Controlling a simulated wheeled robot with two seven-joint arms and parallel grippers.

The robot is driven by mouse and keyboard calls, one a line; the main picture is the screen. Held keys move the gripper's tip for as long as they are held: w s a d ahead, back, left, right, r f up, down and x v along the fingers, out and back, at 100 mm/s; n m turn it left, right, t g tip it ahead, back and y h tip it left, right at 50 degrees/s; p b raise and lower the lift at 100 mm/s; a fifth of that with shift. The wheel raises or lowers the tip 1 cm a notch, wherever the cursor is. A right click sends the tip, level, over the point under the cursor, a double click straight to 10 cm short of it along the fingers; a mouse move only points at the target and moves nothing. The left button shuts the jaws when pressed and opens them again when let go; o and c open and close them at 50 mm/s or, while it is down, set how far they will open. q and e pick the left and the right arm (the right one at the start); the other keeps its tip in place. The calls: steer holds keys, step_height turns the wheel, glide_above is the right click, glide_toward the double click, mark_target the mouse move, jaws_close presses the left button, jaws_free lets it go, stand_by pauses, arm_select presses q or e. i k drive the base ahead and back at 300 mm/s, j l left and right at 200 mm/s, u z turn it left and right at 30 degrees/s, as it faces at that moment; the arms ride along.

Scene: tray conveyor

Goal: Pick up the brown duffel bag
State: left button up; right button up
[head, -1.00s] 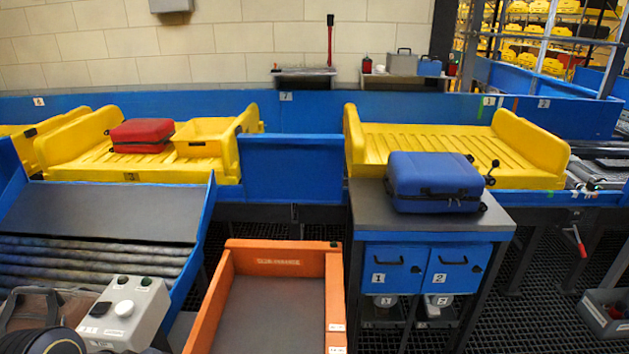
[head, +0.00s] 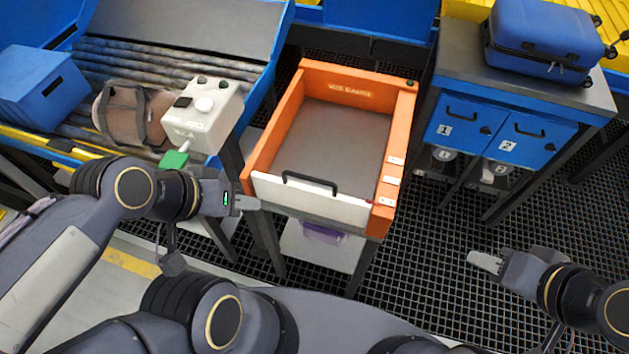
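My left gripper (head: 252,203) is in front of and to the right of the bag, near the left front corner of the orange tray. It is apart from the bag. My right gripper (head: 474,258) is over the dark floor grating at the right, far from the bag. Both grippers are seen side-on, and the gap between their fingers does not show.
The orange tray (head: 265,150) with a white front is empty. A blue suitcase (head: 543,40) rests on the cabinet (head: 462,75) at the right.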

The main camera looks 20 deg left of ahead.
mark_target(126, 112)
steer(key=u, duration=1.75)
steer(key=z, duration=0.3)
steer(key=i+j+z, duration=0.45)
steer(key=j, duration=0.25)
steer(key=i+j+z, duration=0.25)
steer(key=i+j, duration=0.15)
steer(key=j, duration=0.3)
steer(key=i+j, duration=0.15)
steer(key=j, duration=0.3)
steer(key=i+j+z, duration=0.1)
steer(key=j, duration=0.35)
steer(key=i+j, duration=0.2)
steer(key=j, duration=0.3)
steer(key=i+j, duration=0.1)
steer(key=j, duration=0.35)
steer(key=i+j+z, duration=0.1)
steer(key=j, duration=0.35)
steer(key=i+j, duration=0.15)
steer(key=j, duration=0.35)
